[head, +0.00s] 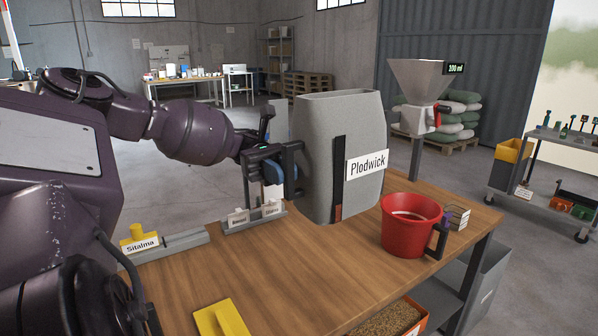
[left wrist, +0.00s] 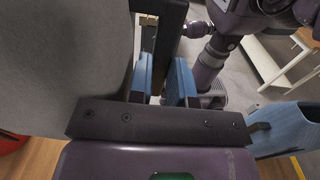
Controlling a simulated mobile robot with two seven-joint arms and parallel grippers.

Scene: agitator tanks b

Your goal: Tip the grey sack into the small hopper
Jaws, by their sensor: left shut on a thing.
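The grey sack (head: 325,125), labelled "Plodwick", is upright with its open top facing up, over the far part of the wooden table. I cannot tell whether its base touches the tabletop. My left gripper (head: 290,168) is at the sack's left side and shut on it, seemingly by a dark upright strip. In the left wrist view the sack (left wrist: 60,65) fills the left side, beside the blue finger pads (left wrist: 162,82). My right gripper is not in view.
A red bucket (head: 408,228) stands on the table (head: 290,275) right of the sack. A label holder (head: 255,218), a yellow-topped block (head: 138,238) and a yellow piece (head: 222,318) are to the left. A grey cart (head: 545,172) stands at right.

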